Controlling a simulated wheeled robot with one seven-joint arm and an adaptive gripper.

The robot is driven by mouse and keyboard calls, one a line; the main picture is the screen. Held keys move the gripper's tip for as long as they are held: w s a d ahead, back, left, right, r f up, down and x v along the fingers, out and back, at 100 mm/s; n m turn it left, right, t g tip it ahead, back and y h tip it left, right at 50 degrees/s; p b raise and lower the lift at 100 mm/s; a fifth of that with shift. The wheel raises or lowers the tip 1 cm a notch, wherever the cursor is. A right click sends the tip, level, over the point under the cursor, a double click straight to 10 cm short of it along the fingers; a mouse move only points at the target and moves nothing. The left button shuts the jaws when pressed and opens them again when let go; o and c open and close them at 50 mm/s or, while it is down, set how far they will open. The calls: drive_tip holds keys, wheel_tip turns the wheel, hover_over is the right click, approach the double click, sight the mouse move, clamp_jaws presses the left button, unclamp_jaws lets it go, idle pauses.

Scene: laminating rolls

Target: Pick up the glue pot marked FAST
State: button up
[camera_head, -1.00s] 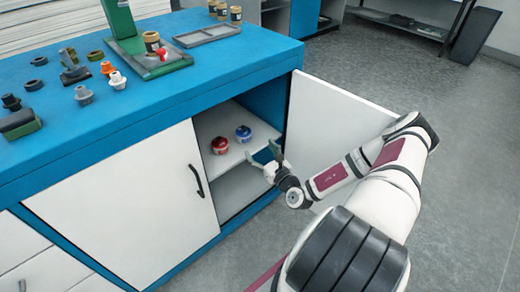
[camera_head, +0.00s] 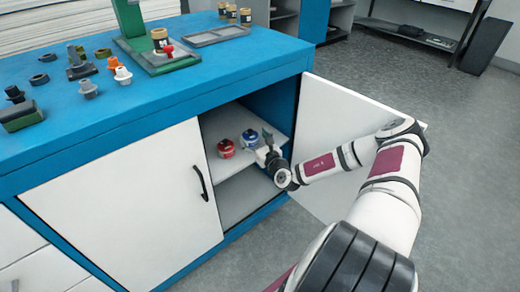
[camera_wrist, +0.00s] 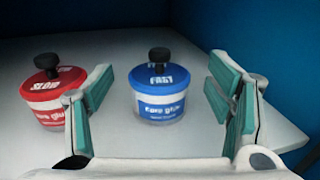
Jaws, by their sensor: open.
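The glue pot marked FAST (camera_wrist: 160,92) is blue and white with a black knob on its lid. It stands upright on the cabinet shelf and also shows in the head view (camera_head: 250,138). A red pot marked SLOW (camera_wrist: 53,90) stands to its left, also in the head view (camera_head: 226,148). My gripper (camera_wrist: 165,105) is open and empty. In the wrist view its two teal-padded fingers lie left and right of the blue pot, with a gap on each side. The left finger overlaps the red pot's right edge in the picture. Whether the fingertips reach alongside the blue pot is unclear.
The shelf (camera_head: 236,166) is inside a blue cabinet, under the worktop (camera_head: 230,60). The closed left door (camera_head: 130,200) and the open right door (camera_head: 335,125) flank the opening. My forearm passes in front of the open door. Blue cabinet walls enclose the shelf.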

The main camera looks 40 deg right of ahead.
sight(251, 134)
drive_tip(key=shift+w+d+b, duration=0.2)
drive_tip(key=shift+w+b, duration=0.25)
drive_tip(key=shift+w, duration=1.15)
drive_tip(key=shift+c, duration=0.5)
